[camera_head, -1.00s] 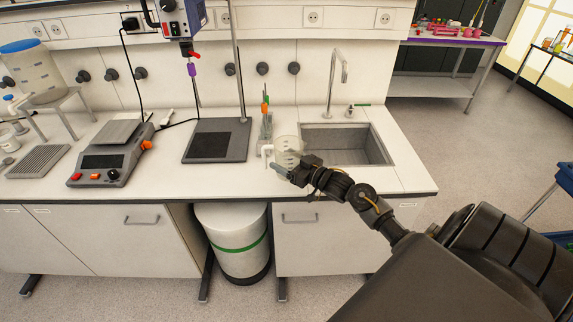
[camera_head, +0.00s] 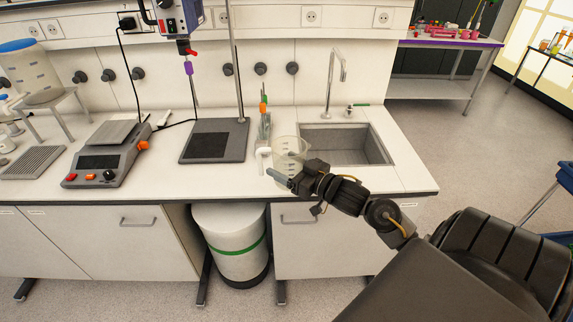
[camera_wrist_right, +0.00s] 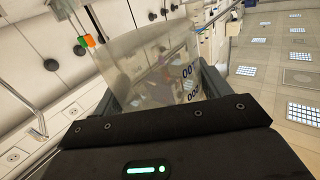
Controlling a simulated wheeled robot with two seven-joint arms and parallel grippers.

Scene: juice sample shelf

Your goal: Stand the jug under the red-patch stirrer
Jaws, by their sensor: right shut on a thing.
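The clear jug (camera_head: 291,150) with graduation marks is in my right gripper (camera_head: 291,183), at the counter's front, left of the sink. It looks upright in the head view and seems raised off the counter. In the right wrist view the jug (camera_wrist_right: 150,65) sits between the two jaws (camera_wrist_right: 165,90), which are shut on it. The blue-grey stirrer (camera_head: 180,18) hangs at the back wall, with small red marks on its body. Its shaft hangs over the grey stand plate (camera_head: 213,141) with a dark square. My left gripper is not in view.
A rack with orange- and green-topped items (camera_head: 264,128) stands just behind the jug. The sink (camera_head: 345,145) with its tap is to the right. The counter before the plate is clear.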

